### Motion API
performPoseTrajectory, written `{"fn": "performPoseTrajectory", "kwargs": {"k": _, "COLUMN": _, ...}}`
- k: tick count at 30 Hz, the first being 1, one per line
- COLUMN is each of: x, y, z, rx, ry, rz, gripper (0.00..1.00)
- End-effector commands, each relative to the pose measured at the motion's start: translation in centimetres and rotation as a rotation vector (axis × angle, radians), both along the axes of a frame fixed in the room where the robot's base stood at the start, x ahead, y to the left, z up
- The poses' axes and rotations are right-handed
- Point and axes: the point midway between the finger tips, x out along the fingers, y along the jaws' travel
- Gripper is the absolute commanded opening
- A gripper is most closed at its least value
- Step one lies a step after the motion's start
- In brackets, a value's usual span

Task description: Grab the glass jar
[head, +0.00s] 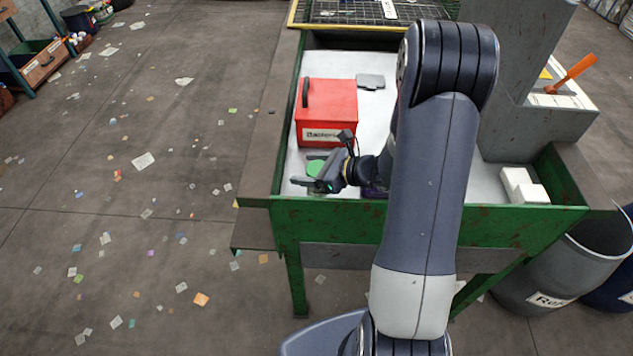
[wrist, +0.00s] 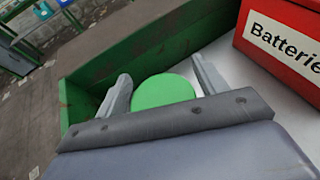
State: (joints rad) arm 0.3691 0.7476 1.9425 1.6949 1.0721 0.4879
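A round green top (head: 315,168), which looks like the lid of the glass jar, sits in the near left corner of the sorting bed, next to the red box. It also shows in the wrist view (wrist: 163,91). No glass body is visible below it. My gripper (head: 308,170) is open, with its two fingers on either side of the green lid. In the wrist view the fingers (wrist: 160,84) flank the lid with small gaps, and the near part of the lid is hidden by my gripper.
A red batteries box (head: 327,105) stands just behind the lid. The green bed wall (wrist: 150,55) is close on the left. A dark purple thing (head: 374,191) is partly hidden by my arm. A grey flat piece (head: 371,81) lies farther back.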

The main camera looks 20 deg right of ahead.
Motion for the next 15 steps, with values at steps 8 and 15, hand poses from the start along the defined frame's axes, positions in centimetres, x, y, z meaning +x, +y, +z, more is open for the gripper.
{"fn": "performPoseTrajectory", "kwargs": {"k": 8, "x": 0.0, "y": 0.0, "z": 0.02, "rx": 0.0, "ry": 0.0, "rz": 0.0, "gripper": 0.45}}
{"fn": "performPoseTrajectory", "kwargs": {"k": 15, "x": 0.0, "y": 0.0, "z": 0.02, "rx": 0.0, "ry": 0.0, "rz": 0.0, "gripper": 0.25}}
